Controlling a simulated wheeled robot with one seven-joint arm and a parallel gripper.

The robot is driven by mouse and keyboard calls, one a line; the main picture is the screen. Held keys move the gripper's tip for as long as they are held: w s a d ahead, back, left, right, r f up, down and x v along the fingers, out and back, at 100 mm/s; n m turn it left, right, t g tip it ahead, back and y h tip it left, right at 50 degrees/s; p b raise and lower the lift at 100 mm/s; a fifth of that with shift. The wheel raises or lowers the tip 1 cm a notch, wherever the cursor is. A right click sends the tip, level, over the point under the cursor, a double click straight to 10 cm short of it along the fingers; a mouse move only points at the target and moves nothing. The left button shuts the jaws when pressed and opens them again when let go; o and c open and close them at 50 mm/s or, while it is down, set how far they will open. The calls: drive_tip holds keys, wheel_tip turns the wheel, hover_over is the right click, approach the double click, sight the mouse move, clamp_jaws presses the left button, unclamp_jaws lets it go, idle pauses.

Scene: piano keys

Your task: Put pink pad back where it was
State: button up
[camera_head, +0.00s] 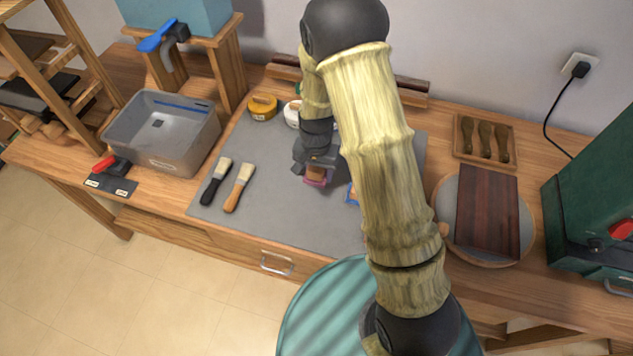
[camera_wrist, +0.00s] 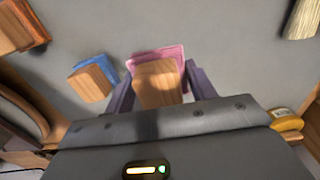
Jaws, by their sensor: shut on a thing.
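The pink pad (camera_wrist: 172,54) has a wooden block (camera_wrist: 158,84) as its grip. In the wrist view my gripper (camera_wrist: 160,88) has its two dark fingers on either side of that block and is shut on it. In the head view the pink pad (camera_head: 316,183) shows just below my gripper (camera_head: 317,168), over the grey mat (camera_head: 290,215). I cannot tell whether the pad touches the mat. A blue pad (camera_wrist: 92,76) with a wooden grip lies to the left in the wrist view. In the head view my arm mostly hides the blue pad (camera_head: 352,194).
Another wooden-topped pad with an orange edge (camera_wrist: 24,28) lies farther left in the wrist view. A yellow round container (camera_head: 262,107) and a white one (camera_head: 292,114) stand at the mat's back. Two brushes (camera_head: 228,184) lie left, near a grey bin (camera_head: 162,132). The mat's front is clear.

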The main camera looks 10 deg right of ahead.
sight(317, 189)
drive_tip(key=shift+f, duration=0.75)
drive_tip(key=shift+f+p, duration=0.3)
drive_tip(key=shift+f, duration=1.75)
drive_tip(key=shift+f, duration=0.2)
drive_tip(key=o, duration=1)
drive_tip(key=shift+r, duration=0.1)
